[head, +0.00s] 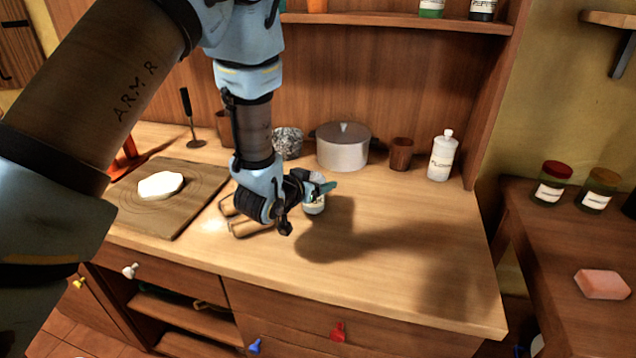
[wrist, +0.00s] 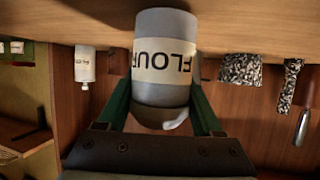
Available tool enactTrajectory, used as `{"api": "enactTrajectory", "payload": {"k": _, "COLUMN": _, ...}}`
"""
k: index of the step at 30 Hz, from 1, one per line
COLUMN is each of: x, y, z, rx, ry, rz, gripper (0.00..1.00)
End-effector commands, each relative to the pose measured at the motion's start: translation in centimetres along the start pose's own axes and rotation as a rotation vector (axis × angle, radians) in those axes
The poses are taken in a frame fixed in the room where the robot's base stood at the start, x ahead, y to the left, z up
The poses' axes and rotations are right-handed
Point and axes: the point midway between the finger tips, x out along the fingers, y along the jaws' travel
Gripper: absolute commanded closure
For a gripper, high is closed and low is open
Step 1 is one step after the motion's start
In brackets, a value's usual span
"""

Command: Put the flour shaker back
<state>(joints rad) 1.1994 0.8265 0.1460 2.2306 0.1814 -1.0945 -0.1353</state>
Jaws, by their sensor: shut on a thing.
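In the head view the shaker (head: 314,206) is mostly hidden under my gripper (head: 318,188). It looks upright, at or just above the middle of the counter; I cannot tell whether its base touches.
A white capped bottle (head: 441,158), a brown cup (head: 401,154), a lidded grey pot (head: 343,150) and a speckled stone vessel (head: 287,143) line the back. A cutting board (head: 195,215) with dough (head: 161,185) is at left. The front right counter (head: 420,265) is clear.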

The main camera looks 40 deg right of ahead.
Motion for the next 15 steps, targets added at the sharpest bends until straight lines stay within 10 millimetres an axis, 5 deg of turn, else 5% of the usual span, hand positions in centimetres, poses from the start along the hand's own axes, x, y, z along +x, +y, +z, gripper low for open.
{"api": "enactTrajectory", "payload": {"k": 15, "x": 0.52, "y": -0.02, "z": 1.26, "rx": 0.0, "ry": 0.002, "rz": 0.0, "gripper": 1.0}}
